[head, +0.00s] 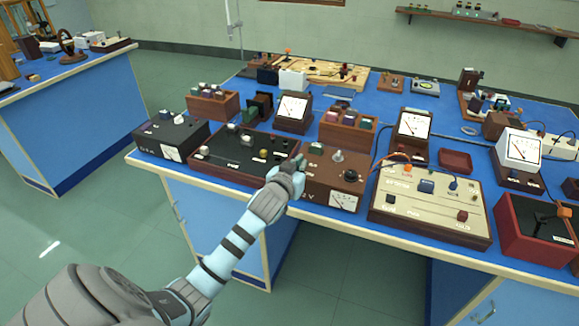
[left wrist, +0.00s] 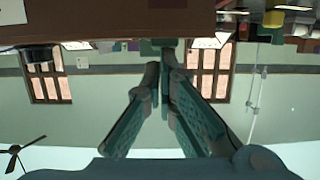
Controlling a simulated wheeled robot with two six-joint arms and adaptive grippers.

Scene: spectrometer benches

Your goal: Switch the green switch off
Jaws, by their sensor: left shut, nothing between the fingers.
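A brown instrument box (head: 335,180) with a dial meter on its front stands near the front edge of the blue bench. A small green switch (head: 316,149) shows on its top, near the back left corner; its on or off position is too small to tell. My left gripper (head: 299,162) is at the left side of this box, with its fingertips close to the green part. In the left wrist view the gripper (left wrist: 161,68) is shut and empty, and a small green block (left wrist: 150,47) shows just past the fingertips. Contact cannot be told. My right gripper is not in view.
A dark red-brown box with knobs (head: 240,154) is just left of the gripper. A beige panel (head: 425,205) with several knobs stands to the right. Meters (head: 293,108) and small wooden racks (head: 212,104) crowd the bench behind. Another blue bench (head: 75,110) is at far left.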

